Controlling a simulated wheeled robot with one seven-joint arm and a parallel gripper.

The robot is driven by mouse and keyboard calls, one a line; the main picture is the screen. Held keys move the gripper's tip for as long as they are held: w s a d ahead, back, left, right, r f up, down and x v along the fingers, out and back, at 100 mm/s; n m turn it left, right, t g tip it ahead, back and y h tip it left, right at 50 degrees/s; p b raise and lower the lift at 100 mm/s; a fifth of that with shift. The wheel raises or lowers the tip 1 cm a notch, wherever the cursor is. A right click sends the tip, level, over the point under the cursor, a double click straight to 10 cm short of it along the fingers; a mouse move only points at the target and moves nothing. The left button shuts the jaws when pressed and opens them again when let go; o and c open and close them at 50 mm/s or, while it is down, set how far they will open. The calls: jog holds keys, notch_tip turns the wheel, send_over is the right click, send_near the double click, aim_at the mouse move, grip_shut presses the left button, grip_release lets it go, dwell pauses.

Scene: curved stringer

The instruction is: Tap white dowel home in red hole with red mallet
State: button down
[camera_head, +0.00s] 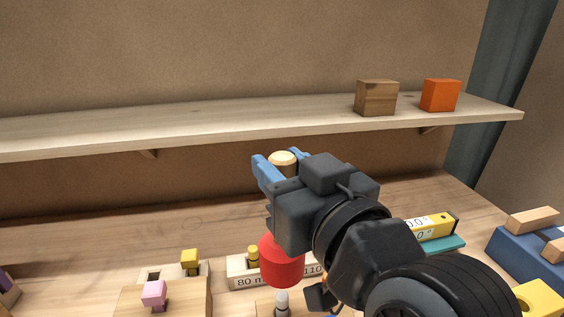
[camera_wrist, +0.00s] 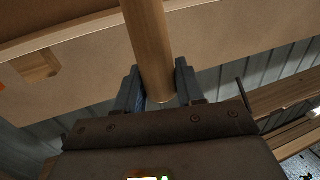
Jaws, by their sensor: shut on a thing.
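My gripper (camera_head: 270,170) is shut on the wooden handle of the red mallet (camera_head: 282,262). The handle's round pale end pokes up between my blue fingers, and the red head hangs below. In the wrist view the handle (camera_wrist: 150,40) runs between the fingertips. A whitish dowel (camera_head: 282,303) stands upright just below the red head in the head view, at the bottom edge. I cannot tell whether the head touches it. The red hole cannot be made out.
Behind the mallet is a pale block (camera_head: 238,272) marked "80" and "110". A wooden block with a pink peg (camera_head: 154,293) and a yellow peg (camera_head: 190,260) are at left. A yellow level (camera_head: 440,228) and blue block (camera_head: 525,255) lie right. A shelf (camera_head: 220,125) spans above.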

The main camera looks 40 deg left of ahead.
jog(key=shift+f, duration=0.55)
jog(key=shift+f+b, duration=0.6)
jog(key=shift+f, duration=0.05)
dwell(0.4)
notch_tip(320, 180, down, 6)
jog(key=b, duration=0.5)
notch_tip(320, 180, up, 5)
jog(key=p, duration=0.4)
jog(key=shift+r, duration=0.1)
jog(key=shift+f, duration=0.25)
dwell(0.6)
